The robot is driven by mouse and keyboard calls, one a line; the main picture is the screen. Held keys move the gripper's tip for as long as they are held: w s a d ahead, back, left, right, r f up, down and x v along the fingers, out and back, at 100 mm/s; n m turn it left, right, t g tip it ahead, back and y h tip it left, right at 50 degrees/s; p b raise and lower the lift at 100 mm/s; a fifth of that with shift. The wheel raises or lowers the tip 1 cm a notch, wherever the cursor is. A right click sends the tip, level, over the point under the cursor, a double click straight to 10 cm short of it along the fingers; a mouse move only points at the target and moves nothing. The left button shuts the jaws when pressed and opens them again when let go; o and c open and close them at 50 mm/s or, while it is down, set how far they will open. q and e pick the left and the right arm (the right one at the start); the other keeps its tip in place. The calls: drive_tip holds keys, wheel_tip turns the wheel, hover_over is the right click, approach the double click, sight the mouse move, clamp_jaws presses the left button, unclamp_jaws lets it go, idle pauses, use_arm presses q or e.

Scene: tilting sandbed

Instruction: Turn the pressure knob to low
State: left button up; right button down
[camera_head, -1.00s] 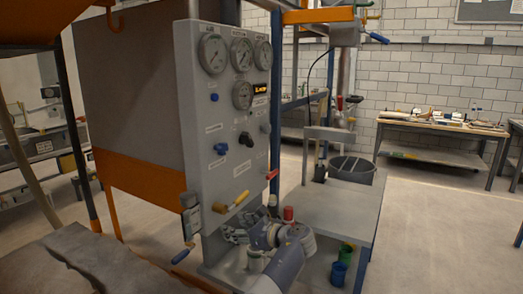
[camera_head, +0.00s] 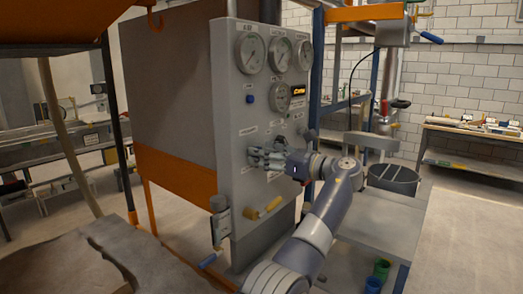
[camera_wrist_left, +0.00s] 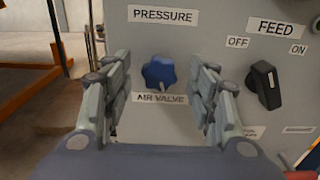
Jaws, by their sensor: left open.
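The pressure knob is blue and lobed. In the left wrist view the knob (camera_wrist_left: 159,73) sits on the grey panel under the label PRESSURE, with the label AIR VALVE below it. My left gripper (camera_wrist_left: 160,88) is open, one finger on each side of the knob in the picture. I cannot tell whether either finger touches it. In the head view my left gripper (camera_head: 258,158) is at the panel front and hides this knob. My right gripper is not in view.
A black FEED knob (camera_wrist_left: 265,85) with OFF and ON labels is close right of my fingers. The grey panel (camera_head: 232,130) also carries gauges, an upper blue knob (camera_head: 250,99) and a yellow handle (camera_head: 262,209) below. A grey bench (camera_head: 385,220) stands right.

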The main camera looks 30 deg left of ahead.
use_arm(q)
drive_tip(key=shift+a, duration=0.85)
drive_tip(key=c, duration=1)
drive_tip(key=shift+c, duration=0.2)
